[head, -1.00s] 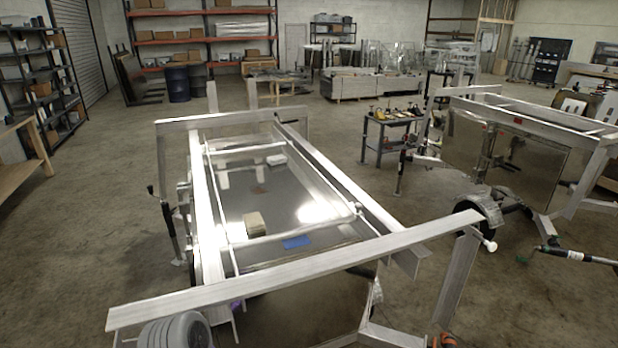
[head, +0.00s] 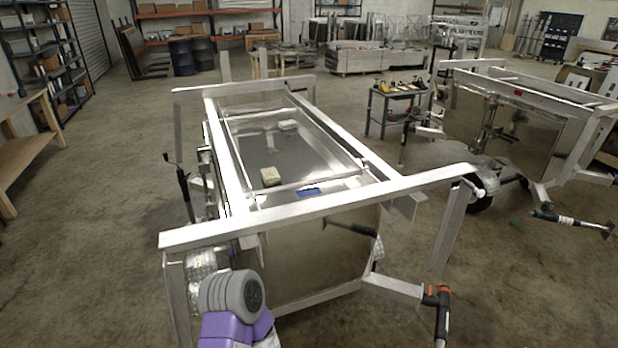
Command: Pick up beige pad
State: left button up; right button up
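A small beige pad (head: 271,177) lies on the shiny metal bed of the near aluminium trailer (head: 330,205), towards its front left. A blue item (head: 309,192) lies to its right, partly hidden by the front rail. A pale block (head: 287,125) sits farther back on the bed. A grey and purple part of my arm shows at the bottom, in front of the trailer's front frame. No fingers of either gripper are in view.
The trailer's raised rails and front crossbar stand between me and the bed. A tool cart (head: 395,108) stands behind right, and a second trailer (head: 520,120) stands at the right. Open concrete floor lies on the left. A wooden bench (head: 30,150) is at the left edge.

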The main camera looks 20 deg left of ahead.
aim_at(270, 176)
jog(key=z, duration=1.55)
jog(key=i, duration=1.55)
jog(key=u, duration=3.35)
